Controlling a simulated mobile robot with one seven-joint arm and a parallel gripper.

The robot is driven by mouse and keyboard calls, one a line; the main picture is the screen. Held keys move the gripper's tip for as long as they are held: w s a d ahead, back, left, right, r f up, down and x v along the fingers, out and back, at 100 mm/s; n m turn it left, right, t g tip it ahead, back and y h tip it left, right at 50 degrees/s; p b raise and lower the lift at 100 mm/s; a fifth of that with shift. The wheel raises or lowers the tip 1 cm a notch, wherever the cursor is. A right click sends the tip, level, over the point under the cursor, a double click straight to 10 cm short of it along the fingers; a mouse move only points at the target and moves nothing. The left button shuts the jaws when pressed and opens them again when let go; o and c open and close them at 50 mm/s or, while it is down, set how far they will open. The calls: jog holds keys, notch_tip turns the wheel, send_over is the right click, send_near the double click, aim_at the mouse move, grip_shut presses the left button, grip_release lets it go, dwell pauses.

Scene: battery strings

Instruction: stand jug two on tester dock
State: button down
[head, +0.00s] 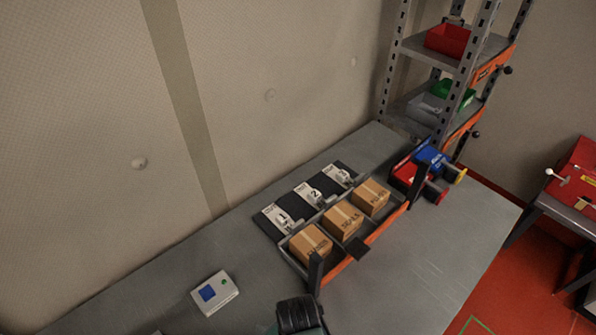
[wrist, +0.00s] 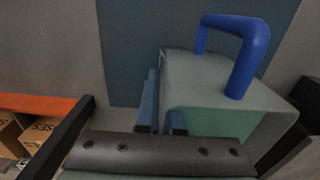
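A grey-green box-shaped jug (wrist: 205,85) with a thick blue handle (wrist: 252,50) fills the right of the wrist view. No number shows on it. My gripper (wrist: 165,128) is at the bottom of that view, close to the jug; its fingertips are not clear, and I cannot tell whether it grips the jug. In the head view, a dark end part of my arm (head: 298,314) shows at the bottom edge. A pale tester-like unit (head: 215,293) with a blue screen lies on the bench to its left. I cannot make out a separate dock.
An orange-fronted rack (head: 368,236) holds three cardboard boxes (head: 342,220). Behind it is a dark strip (head: 268,225) with cards marked 1, 2 and 3. Red and blue bins (head: 430,160) stand beyond, before a metal shelf (head: 430,105). The grey bench is clear at front right.

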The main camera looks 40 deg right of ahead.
jog(key=c, duration=1.1)
grip_release()
jog(key=shift+o, duration=0.2)
notch_tip(320, 180, up, 12)
jog(key=shift+r, duration=0.15)
